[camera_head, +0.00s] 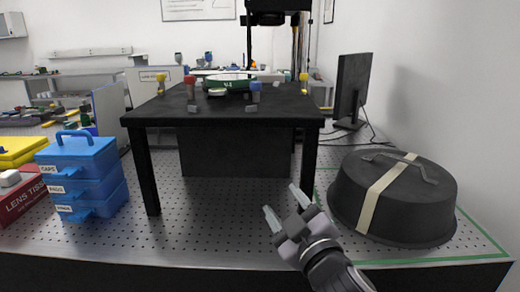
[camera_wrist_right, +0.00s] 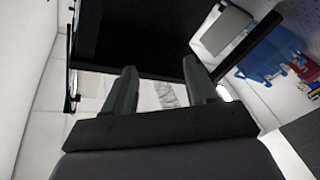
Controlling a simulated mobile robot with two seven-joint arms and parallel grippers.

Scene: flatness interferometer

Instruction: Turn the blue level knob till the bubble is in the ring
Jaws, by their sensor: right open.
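The blue level knob (camera_head: 256,87) stands at the front right of the black table's top, with a small grey tag below it. I cannot make out the bubble or ring. My right gripper (camera_head: 284,205) is open and empty, low in front of the black table and well below the blue knob. Its open fingers also show in the right wrist view (camera_wrist_right: 160,80), where the knob is not seen. My left gripper is out of view.
A red knob (camera_head: 190,88) and two yellow knobs (camera_head: 161,83) (camera_head: 304,83) stand on the black table (camera_head: 215,112). A black lidded cover (camera_head: 420,205) is at right, and blue boxes (camera_head: 85,165) at left. A monitor (camera_head: 352,88) stands behind right.

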